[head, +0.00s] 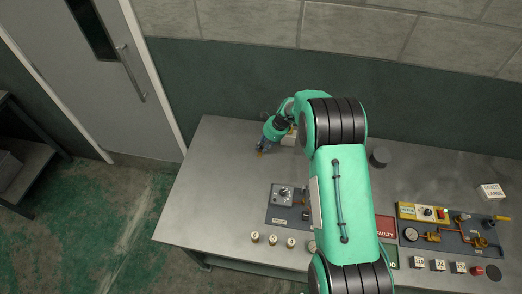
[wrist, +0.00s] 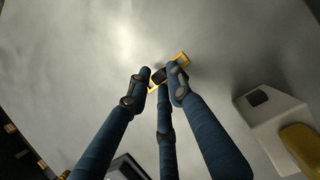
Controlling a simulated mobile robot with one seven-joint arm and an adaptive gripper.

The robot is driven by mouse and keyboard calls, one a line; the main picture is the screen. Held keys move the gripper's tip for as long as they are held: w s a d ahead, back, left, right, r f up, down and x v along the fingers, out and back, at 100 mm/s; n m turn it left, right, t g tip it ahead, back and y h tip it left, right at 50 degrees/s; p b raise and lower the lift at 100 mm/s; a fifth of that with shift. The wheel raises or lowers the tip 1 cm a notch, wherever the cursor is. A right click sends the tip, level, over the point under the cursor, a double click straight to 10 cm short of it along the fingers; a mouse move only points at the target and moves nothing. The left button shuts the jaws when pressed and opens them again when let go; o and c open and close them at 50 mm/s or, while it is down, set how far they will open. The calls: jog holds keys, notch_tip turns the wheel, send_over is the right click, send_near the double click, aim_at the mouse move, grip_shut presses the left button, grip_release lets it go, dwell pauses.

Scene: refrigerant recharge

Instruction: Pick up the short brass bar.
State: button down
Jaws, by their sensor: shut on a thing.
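The short brass bar (wrist: 183,57) shows in the wrist view as a yellow piece between the fingertips, with its ends sticking out on both sides. My gripper (wrist: 163,78) is shut on it with dark blue fingers, which hide the bar's middle. In the head view my gripper (head: 262,147) is low over the far left part of the bench, and a small yellow spot of the bar (head: 261,153) shows at its tips. I cannot tell whether the bar touches the bench top.
A pale box with a yellow part (wrist: 268,118) stands right of my fingers in the wrist view. On the metal bench (head: 195,190) are a grey control panel (head: 282,196), several brass-topped pieces (head: 273,240) and a gauge panel (head: 450,235). The bench's left part is clear.

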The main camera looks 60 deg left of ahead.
jog(key=shift+r, duration=0.1)
dwell(0.3)
jog(key=shift+r, duration=1.5)
jog(key=shift+s+d+r+b, duration=0.1)
jog(key=shift+d+r+b, duration=0.1)
jog(key=shift+r+b, duration=0.1)
jog(key=s+d, duration=0.2)
jog(key=d, duration=0.2)
jog(key=s+d+b, duration=0.1)
jog(key=s+d, duration=0.1)
jog(key=d, duration=0.3)
jog(key=s+d+r, duration=0.1)
jog(key=s+d, duration=0.2)
jog(key=d, duration=0.2)
jog(key=shift+r, duration=0.1)
